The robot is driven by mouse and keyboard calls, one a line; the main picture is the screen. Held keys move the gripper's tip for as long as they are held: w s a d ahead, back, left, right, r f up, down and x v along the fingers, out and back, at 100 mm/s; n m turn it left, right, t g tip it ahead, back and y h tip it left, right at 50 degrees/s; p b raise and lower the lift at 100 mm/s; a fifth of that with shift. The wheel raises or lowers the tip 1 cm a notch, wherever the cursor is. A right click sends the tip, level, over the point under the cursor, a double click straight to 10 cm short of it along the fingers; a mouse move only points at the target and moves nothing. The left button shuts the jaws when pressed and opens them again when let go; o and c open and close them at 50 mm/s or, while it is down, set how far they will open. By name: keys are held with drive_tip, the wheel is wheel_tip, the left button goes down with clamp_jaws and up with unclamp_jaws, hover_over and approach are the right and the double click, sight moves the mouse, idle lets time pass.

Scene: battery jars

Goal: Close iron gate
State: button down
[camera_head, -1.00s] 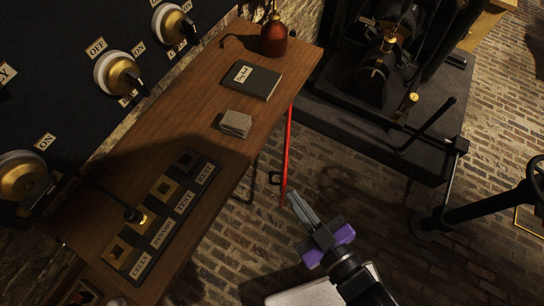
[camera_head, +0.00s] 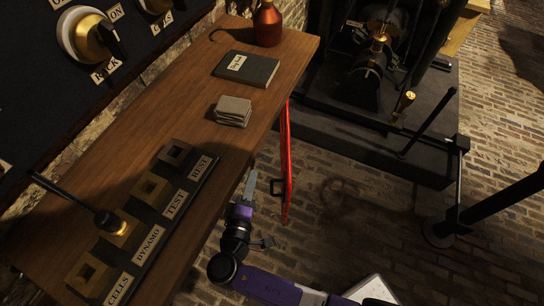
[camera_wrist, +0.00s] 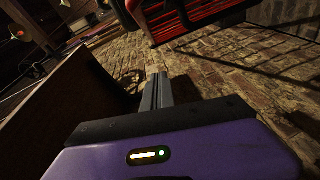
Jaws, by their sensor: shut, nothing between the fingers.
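The iron gate (camera_head: 286,160) looks like a narrow red upright, seen nearly edge-on beside the right edge of the wooden bench in the head view. A dark handle (camera_head: 277,187) sticks out from its left side. In the wrist view the gate (camera_wrist: 195,18) shows as red bars at the top. My gripper (camera_head: 250,182) is shut and empty, just left of the handle and close to the bench edge. Its closed fingers also show in the wrist view (camera_wrist: 158,85), below the red bars. I cannot tell whether they touch the gate.
The wooden bench (camera_head: 150,130) holds a labelled switch strip (camera_head: 137,229), a stack of cards (camera_head: 233,111), a dark book (camera_head: 245,68) and a red-brown bottle (camera_head: 267,24). Dark machinery (camera_head: 372,85) stands at the back right. Brick floor (camera_head: 335,205) lies open right of the gate.

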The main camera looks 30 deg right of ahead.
drive_tip(key=w+d+m+h, duration=0.1)
drive_tip(key=w+d, duration=0.3)
drive_tip(key=d, duration=0.7)
drive_tip(key=shift+w+d+f, duration=0.15)
drive_tip(key=shift+w+d, duration=0.05)
drive_tip(key=shift+w, duration=0.05)
drive_tip(key=shift+d, duration=0.1)
